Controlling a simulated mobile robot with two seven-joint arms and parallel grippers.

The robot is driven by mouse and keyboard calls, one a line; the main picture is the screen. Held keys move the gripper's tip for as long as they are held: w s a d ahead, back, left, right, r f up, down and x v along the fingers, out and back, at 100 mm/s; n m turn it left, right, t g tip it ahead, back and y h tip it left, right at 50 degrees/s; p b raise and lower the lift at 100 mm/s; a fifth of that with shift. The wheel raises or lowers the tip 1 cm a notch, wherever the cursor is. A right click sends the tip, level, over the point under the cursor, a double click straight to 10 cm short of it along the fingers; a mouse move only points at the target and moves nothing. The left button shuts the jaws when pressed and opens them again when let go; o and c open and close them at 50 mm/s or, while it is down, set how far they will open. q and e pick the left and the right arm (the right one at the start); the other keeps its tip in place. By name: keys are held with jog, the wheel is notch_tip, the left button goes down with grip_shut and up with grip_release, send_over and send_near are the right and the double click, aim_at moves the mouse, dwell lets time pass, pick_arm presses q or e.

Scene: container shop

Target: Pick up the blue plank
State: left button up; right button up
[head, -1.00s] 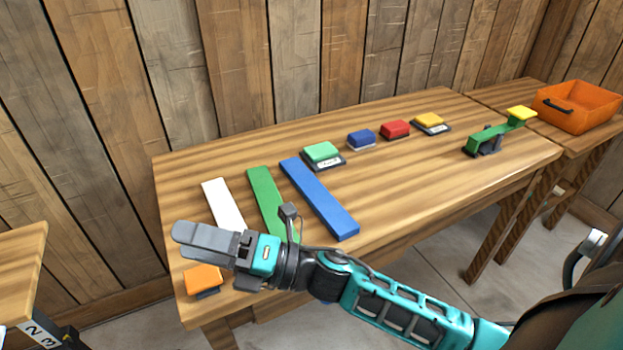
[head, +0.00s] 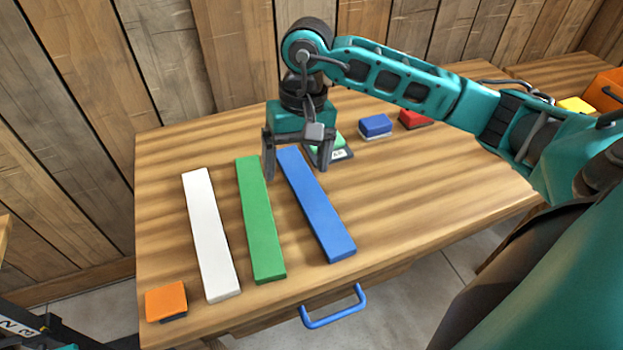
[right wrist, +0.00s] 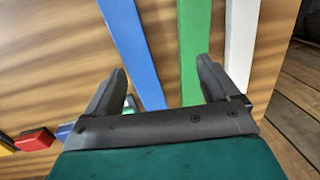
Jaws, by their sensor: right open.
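The blue plank (head: 318,208) lies flat on the wooden table, to the right of the green plank. In the right wrist view the blue plank (right wrist: 131,45) runs up and away between the open fingers. My right gripper (head: 297,172) is open and empty, pointing down over the far end of the blue plank, with its fingers on either side of it. It also shows in the right wrist view (right wrist: 163,80). I cannot tell its exact height above the table. My left gripper is not in view.
The green plank (head: 260,222) and white plank (head: 210,235) lie to the left. An orange block (head: 166,301) sits at the front left corner. A blue handle (head: 335,307) juts from the front.

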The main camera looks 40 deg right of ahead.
jog(key=w+d+r+h, duration=0.1)
jog(key=d+h, duration=0.1)
jog(key=d, duration=0.2)
send_over(310, 193)
jog(key=shift+n, duration=0.4)
notch_tip(310, 193, down, 6)
jog(key=shift+s+f, duration=0.1)
jog(key=shift+s, duration=0.05)
jog(key=shift+f, duration=3.2)
jog(key=c, duration=1.2)
jog(key=shift+c, duration=0.3)
jog(key=shift+r, duration=0.15)
